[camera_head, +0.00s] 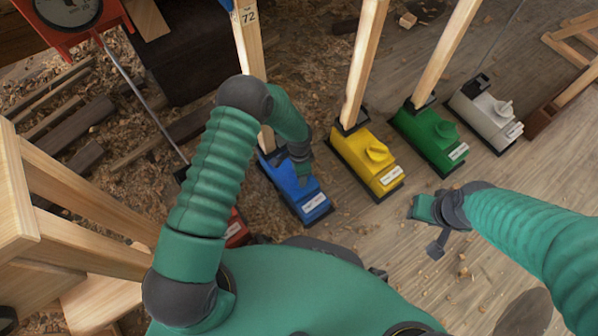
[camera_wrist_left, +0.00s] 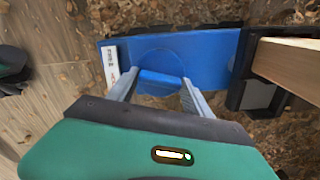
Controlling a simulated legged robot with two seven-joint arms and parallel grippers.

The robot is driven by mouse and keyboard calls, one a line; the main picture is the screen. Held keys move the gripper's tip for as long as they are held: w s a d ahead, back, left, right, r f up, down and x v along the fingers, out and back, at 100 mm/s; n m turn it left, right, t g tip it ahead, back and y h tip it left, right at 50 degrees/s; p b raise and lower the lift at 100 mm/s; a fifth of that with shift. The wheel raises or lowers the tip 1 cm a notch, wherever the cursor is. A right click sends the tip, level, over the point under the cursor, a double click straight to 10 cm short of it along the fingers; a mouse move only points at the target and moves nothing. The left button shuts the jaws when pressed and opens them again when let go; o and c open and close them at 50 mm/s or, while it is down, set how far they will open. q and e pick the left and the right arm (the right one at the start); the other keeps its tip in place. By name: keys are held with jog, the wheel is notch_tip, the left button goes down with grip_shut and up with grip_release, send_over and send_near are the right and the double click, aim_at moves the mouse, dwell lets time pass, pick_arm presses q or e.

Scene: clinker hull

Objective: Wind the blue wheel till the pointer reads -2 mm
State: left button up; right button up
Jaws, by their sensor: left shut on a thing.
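The blue wheel (camera_wrist_left: 160,79) sits on top of a blue box (camera_head: 308,203) at the foot of a wooden post; its raised grip is visible in the left wrist view. My left gripper (camera_wrist_left: 159,88) is shut on this grip, one finger on each side. In the head view my left gripper (camera_head: 302,170) covers the wheel. A dark dial (camera_head: 68,8) in a red frame is at the top left, cut off by the picture edge; its pointer reading is too small to tell. My right gripper (camera_head: 425,209) is over the floor, away from the boxes; its jaws are unclear.
A red box (camera_head: 237,230) is partly hidden by my arm. A wooden trestle (camera_head: 70,225) stands at left. Shavings litter the floor.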

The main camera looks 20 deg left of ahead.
pick_arm(q)
jog(key=shift+r+n+p, duration=0.15)
jog(key=shift+n+p, duration=1.05)
jog(key=shift+n, duration=0.1)
jog(key=shift+n+p, duration=0.65)
jog(key=shift+n, duration=0.45)
jog(key=shift+n+p, duration=0.45)
jog(key=shift+n, duration=0.65)
jog(key=o, duration=1.4)
jog(key=shift+c, duration=0.2)
